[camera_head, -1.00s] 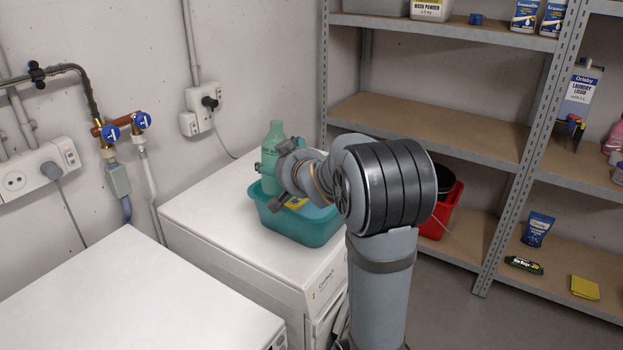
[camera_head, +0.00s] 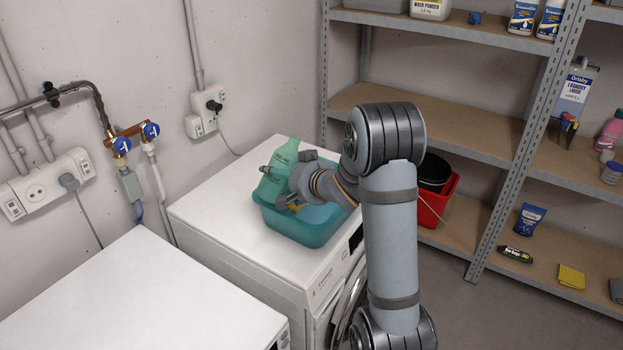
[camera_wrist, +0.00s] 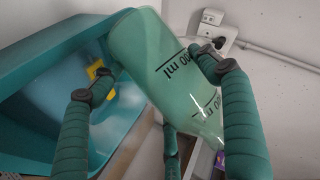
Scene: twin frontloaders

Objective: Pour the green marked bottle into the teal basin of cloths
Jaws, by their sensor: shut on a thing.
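The green bottle (camera_head: 276,172) with dark volume marks is tilted over the back left part of the teal basin (camera_head: 310,232). My gripper (camera_head: 277,186) is shut on the bottle's body from the right. In the wrist view the bottle (camera_wrist: 165,62) lies slantwise between my green padded fingers (camera_wrist: 152,80), its "ml" marks showing. The bottle's mouth cannot be made out clearly, and no liquid stream shows. The basin (camera_wrist: 35,105) fills the left of the wrist view, with a bit of yellow cloth (camera_wrist: 97,72) inside. My wrist hides much of the basin's inside in the head view.
The basin stands on a white front-loading machine (camera_head: 235,235); a second white machine (camera_head: 140,295) is at front left. Valves (camera_head: 135,138) and sockets are on the wall behind. Metal shelving (camera_head: 440,125) and a red bucket (camera_head: 435,208) stand to the right.

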